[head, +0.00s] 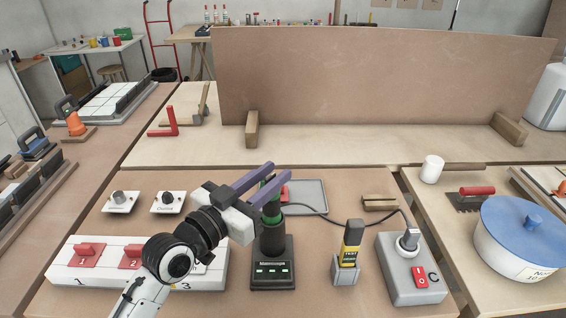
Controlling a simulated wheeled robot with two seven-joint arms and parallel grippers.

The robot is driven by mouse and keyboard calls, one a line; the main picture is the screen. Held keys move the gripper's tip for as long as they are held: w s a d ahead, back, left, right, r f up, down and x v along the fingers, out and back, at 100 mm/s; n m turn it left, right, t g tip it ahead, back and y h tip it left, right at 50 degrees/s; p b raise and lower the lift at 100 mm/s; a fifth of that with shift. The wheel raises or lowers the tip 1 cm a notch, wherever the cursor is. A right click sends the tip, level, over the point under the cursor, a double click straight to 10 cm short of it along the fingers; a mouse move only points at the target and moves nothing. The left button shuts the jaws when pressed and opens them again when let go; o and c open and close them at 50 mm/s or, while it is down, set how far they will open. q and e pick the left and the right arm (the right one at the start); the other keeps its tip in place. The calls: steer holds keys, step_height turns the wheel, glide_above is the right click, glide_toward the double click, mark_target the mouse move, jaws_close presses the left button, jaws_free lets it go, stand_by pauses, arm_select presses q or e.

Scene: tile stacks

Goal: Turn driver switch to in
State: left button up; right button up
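An upright green and black tool, which looks like the driver (271,217), stands in a black base (272,272) with small light marks on its front. My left gripper (268,182) reaches in from the left with its two purple fingers apart. The green top of the tool shows between the fingers. I cannot tell whether the fingers touch it. The driver's switch is not clear; the fingers cover part of the tool's upper end. My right gripper is not in view.
A grey box (402,282) with a red switch and plugged cable stands to the right. A yellow and black tool (352,240) stands between. A white block (70,275) with red handles lies left, partly behind my arm. A tall brown board (380,80) stands behind.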

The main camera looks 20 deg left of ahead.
arm_select(q)
steer(key=x, duration=0.4)
jaws_close()
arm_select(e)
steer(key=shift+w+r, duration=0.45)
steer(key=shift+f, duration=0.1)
